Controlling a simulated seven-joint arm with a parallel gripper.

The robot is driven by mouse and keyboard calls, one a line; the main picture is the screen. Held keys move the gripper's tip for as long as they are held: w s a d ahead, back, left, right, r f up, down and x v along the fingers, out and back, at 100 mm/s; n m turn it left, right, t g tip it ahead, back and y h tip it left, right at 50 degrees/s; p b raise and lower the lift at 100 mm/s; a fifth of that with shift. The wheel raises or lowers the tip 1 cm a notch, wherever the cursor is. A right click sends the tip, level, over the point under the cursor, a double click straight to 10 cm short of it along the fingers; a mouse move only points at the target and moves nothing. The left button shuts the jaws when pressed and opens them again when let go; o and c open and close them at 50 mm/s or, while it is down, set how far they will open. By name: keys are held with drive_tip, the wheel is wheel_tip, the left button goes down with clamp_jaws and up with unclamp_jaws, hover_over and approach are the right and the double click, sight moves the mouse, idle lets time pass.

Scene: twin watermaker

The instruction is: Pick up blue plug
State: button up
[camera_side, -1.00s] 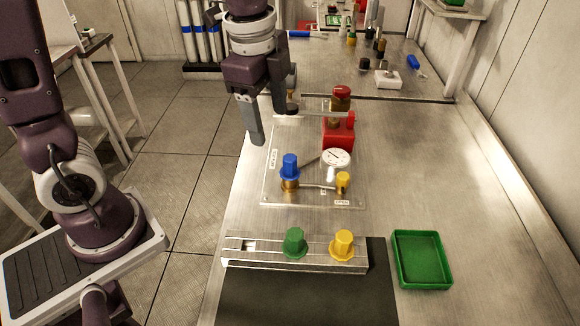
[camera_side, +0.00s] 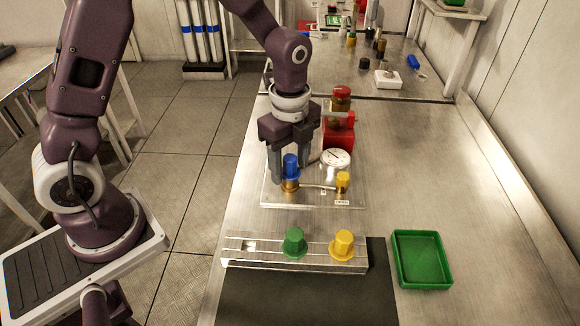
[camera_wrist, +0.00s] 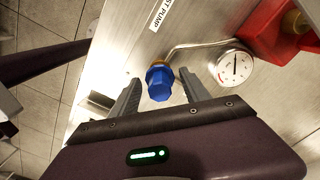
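The blue plug (camera_side: 291,166) stands upright on a brass fitting (camera_side: 290,185) on the clear panel at the bench's left side. My gripper (camera_side: 290,178) is lowered over the panel, pointing down. Its fingers are open, one on each side of the blue plug in the side view; the right finger is partly hidden behind it. In the wrist view the blue plug (camera_wrist: 159,83) lies between the two finger tips (camera_wrist: 160,86), with a gap visible on both sides.
A white gauge (camera_side: 336,158), a small yellow-topped fitting (camera_side: 343,181) and a red valve body (camera_side: 340,133) stand close to the right. In front is a rack (camera_side: 322,256) with a green plug (camera_side: 294,243) and a yellow plug (camera_side: 343,245). A green tray (camera_side: 421,232) sits at right.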

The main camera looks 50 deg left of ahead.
sight(290, 157)
clamp_jaws()
wheel_tip(290, 157, up, 10)
drive_tip(key=shift+r, duration=0.1)
drive_tip(key=shift+c, duration=1.9)
unclamp_jaws()
clamp_jaws()
